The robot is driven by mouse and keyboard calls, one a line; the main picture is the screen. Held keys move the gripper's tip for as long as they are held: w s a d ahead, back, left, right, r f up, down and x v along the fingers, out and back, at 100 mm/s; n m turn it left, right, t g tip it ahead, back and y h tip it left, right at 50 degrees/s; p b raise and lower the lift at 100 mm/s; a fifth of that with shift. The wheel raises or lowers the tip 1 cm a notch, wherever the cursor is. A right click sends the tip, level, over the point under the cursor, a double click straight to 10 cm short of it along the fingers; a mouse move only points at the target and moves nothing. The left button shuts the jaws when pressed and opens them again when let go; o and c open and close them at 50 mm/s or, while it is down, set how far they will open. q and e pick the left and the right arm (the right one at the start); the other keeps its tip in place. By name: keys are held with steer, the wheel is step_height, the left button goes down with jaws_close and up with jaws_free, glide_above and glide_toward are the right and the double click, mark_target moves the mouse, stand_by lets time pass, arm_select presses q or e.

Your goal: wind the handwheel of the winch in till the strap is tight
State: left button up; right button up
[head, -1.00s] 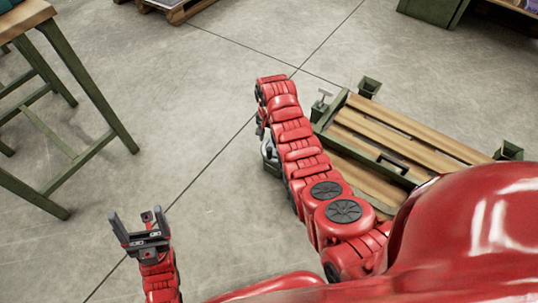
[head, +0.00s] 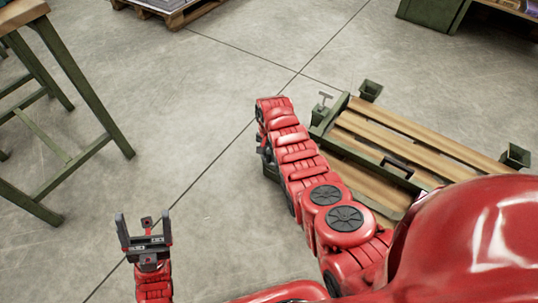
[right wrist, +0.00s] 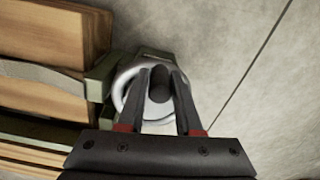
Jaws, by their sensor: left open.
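The winch's handwheel (right wrist: 128,92) is a light grey ring beside the timber frame in the right wrist view. A dark upright knob (right wrist: 160,84) rises from it. My right gripper (right wrist: 162,76) is closed around this knob, one finger on each side. In the head view my right arm hides the gripper and most of the winch (head: 268,160). A grey-green band (right wrist: 40,74), apparently the strap, crosses the timber; whether it is taut I cannot tell. My left gripper (head: 144,232) is open and empty, above bare floor at the lower left.
A green-legged table (head: 85,80) stands at the left. A pallet (head: 185,15) lies at the back. The floor between is clear.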

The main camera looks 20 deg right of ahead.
jaws_close()
stand_by(1.1)
